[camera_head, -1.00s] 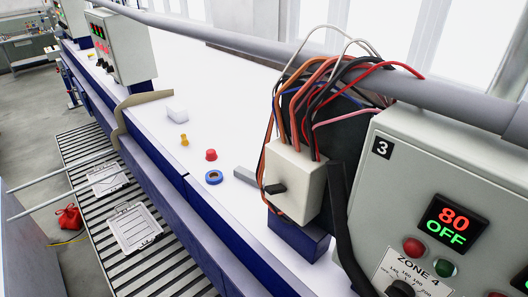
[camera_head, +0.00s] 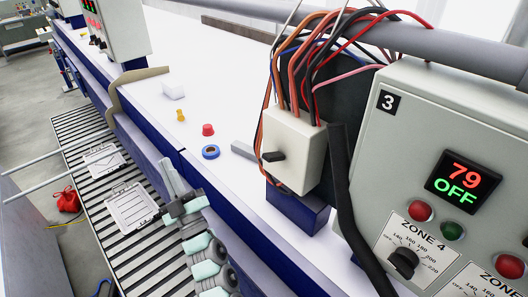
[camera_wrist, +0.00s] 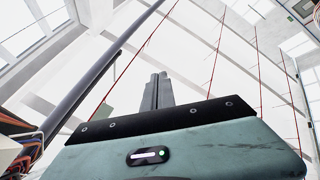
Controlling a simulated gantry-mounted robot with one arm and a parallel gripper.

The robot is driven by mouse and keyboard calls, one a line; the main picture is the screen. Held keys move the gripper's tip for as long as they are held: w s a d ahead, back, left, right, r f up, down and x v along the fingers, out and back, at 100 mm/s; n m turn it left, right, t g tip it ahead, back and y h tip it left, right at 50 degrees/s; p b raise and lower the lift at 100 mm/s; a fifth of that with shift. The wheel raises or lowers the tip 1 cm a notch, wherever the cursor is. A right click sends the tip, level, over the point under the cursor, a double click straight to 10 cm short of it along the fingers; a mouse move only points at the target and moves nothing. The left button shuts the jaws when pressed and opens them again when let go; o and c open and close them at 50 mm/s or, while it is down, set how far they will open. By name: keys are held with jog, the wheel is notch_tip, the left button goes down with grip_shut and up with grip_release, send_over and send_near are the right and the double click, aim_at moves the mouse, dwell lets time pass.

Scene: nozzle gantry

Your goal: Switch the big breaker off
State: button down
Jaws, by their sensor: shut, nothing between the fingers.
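The big breaker (camera_head: 296,150) is a cream box with a black lever (camera_head: 272,156) on its front face, and the lever points left. Coloured wires come out of its top. My gripper (camera_head: 168,170) is to the left of the breaker and lower in the head view, in front of the bench edge. Its fingers point up, are shut and empty, and are well apart from the lever. In the wrist view the shut fingers (camera_wrist: 157,90) point towards the ceiling. Part of a cream box, likely the breaker, shows at the lower left there.
A grey control panel (camera_head: 450,130) marked 3 stands right of the breaker, with a thick black cable (camera_head: 343,200) between them. A grey pipe (camera_head: 470,50) runs above. A blue ring (camera_head: 211,152), red cap (camera_head: 208,130) and white block (camera_head: 173,91) lie on the white bench.

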jog(key=w+a+r+h+b, duration=0.1)
jog(key=w+a+r+h, duration=0.3)
jog(key=w+r, duration=0.25)
jog(key=w+d+r+m+t+h+b, duration=0.1)
jog(key=w+d+r+m+h, duration=0.2)
jog(key=r+h, duration=0.4)
jog(key=w+d+r+m+t+h+b, duration=0.1)
jog(key=w+r+m+h, duration=0.3)
jog(key=r, duration=0.5)
jog(key=s+d+r+m+g+h+b, duration=0.2)
jog(key=s+d+r+m+g+h, duration=0.3)
jog(key=s+d+r+m+h, duration=0.4)
jog(key=s+d+f+m+g, duration=0.2)
jog(key=s+d+g, duration=0.1)
jog(key=s, duration=0.3)
jog(key=s+d+f+m+g+y+b, duration=0.1)
jog(key=s+d+f+m+g, duration=0.1)
jog(key=s+d+m+g, duration=0.1)
jog(key=s+d+f+m+g+y+b, duration=0.1)
jog(key=s+d+g, duration=0.3)
jog(key=s, duration=0.4)
jog(key=shift+s+d+f+m+g, duration=0.3)
jog(key=shift+d+f+m, duration=0.05)
jog(key=shift+f+m, duration=0.5)
